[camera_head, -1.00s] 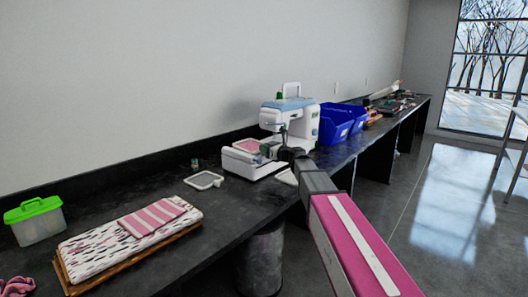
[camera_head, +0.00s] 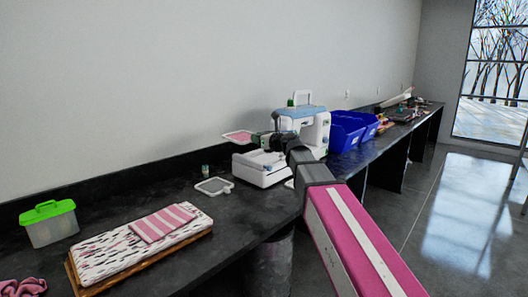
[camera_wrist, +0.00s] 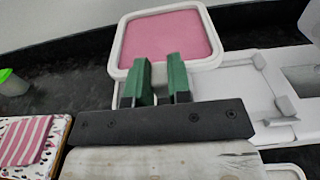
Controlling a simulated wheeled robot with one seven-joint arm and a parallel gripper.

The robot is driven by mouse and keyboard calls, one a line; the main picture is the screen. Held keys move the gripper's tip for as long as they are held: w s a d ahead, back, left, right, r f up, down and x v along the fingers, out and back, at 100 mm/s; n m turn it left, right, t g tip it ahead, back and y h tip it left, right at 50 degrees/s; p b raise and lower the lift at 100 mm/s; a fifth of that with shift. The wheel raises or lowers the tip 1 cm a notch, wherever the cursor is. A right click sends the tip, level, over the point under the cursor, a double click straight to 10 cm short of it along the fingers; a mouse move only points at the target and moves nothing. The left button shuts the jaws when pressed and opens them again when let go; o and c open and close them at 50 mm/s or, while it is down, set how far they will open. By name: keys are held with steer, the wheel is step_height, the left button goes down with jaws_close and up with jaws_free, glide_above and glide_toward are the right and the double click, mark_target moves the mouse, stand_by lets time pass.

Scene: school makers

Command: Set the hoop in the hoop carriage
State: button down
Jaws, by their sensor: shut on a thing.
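The hoop, a white rounded frame with pink fabric (camera_head: 238,136), is in my gripper's grasp at the left of the white embroidery machine (camera_head: 311,131). In the wrist view the hoop (camera_wrist: 165,36) lies ahead of the green fingers of my gripper (camera_wrist: 160,80), which close on its near edge. In the head view the hoop is raised above the machine's bed (camera_head: 262,170), apart from it. The wrist view shows the bed and grey carriage parts (camera_wrist: 287,106) to the right of the hoop. My gripper and arm hide part of the machine's front.
An empty white frame (camera_head: 213,186) lies on the black counter beside a small jar (camera_head: 205,170). Folded patterned cloth with a pink striped piece (camera_head: 162,222) and a green-lidded box (camera_head: 48,222) are at left. Blue bins (camera_head: 347,131) stand right of the machine.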

steer(key=shift+w+a+r, duration=0.25)
steer(key=shift+w+r, duration=0.05)
steer(key=shift+r, duration=0.3)
steer(key=shift+h, duration=0.3)
steer(key=w+d+f, duration=0.4)
steer(key=w+d, duration=0.1)
steer(key=w+d+f, duration=0.2)
steer(key=w, duration=0.1)
steer(key=shift+w+d+f, duration=0.2)
steer(key=shift+d+f, duration=0.1)
steer(key=shift+f, duration=0.05)
steer(key=shift+d+f, duration=0.1)
steer(key=shift+f, duration=2)
steer(key=shift+f, duration=0.15)
steer(key=c, duration=1.1)
jaws_free()
steer(key=shift+o, duration=0.2)
